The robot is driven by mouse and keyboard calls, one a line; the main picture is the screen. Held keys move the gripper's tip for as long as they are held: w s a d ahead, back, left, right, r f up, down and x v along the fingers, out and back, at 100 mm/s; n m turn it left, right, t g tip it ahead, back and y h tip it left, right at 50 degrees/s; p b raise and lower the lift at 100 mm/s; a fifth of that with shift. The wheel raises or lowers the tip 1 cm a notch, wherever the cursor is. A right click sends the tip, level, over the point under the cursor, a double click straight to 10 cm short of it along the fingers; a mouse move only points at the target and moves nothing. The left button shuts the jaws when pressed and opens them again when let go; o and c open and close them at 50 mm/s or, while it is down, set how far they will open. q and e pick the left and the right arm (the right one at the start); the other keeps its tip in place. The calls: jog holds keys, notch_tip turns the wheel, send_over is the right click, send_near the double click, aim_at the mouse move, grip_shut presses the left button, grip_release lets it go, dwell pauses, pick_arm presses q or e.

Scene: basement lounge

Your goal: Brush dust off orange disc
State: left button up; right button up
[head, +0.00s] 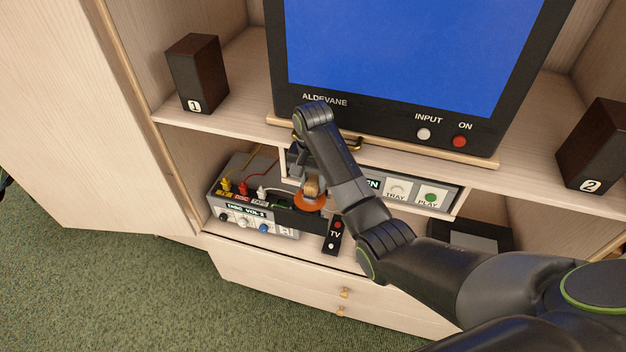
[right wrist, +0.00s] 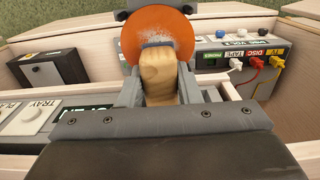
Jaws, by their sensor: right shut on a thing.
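The orange disc (head: 306,203) lies on the dark tray (head: 290,219) that sticks out from the player under the screen. In the right wrist view, the disc (right wrist: 132,35) has pale dust specks on its face near the brush. My right gripper (head: 311,180) is shut on a brush with a tan wooden handle (right wrist: 160,78). The dark bristle end (right wrist: 157,45) is at the disc's near part and seems to touch it. My right arm and gripper hide part of the disc in the head view. My left gripper is not in view.
An audio box (head: 250,215) with coloured plugs stands left of the tray. A TV remote (head: 334,236) lies just right of it. The player's TRAY button (head: 396,190) and PLAY button (head: 431,197) are right of my arm. Speakers (head: 196,73) flank the screen (head: 400,50).

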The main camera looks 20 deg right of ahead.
aim_at(306, 210)
jog(key=shift+s+a+f, duration=0.1)
jog(key=shift+s+a, duration=0.45)
jog(key=shift+s, duration=0.3)
jog(key=shift+s+a+r, duration=0.1)
jog(key=shift+s+a, duration=0.5)
jog(key=shift+s, duration=0.25)
jog(key=shift+s+a+f, duration=0.1)
jog(key=shift+s+a, duration=0.45)
jog(key=shift+s, duration=0.3)
jog(key=shift+w+d, duration=0.55)
jog(key=shift+w, duration=0.3)
jog(key=shift+w+d, duration=0.6)
jog(key=shift+w, duration=0.3)
jog(key=shift+w+d, duration=0.55)
jog(key=shift+w, duration=0.3)
jog(key=shift+r, duration=1.6)
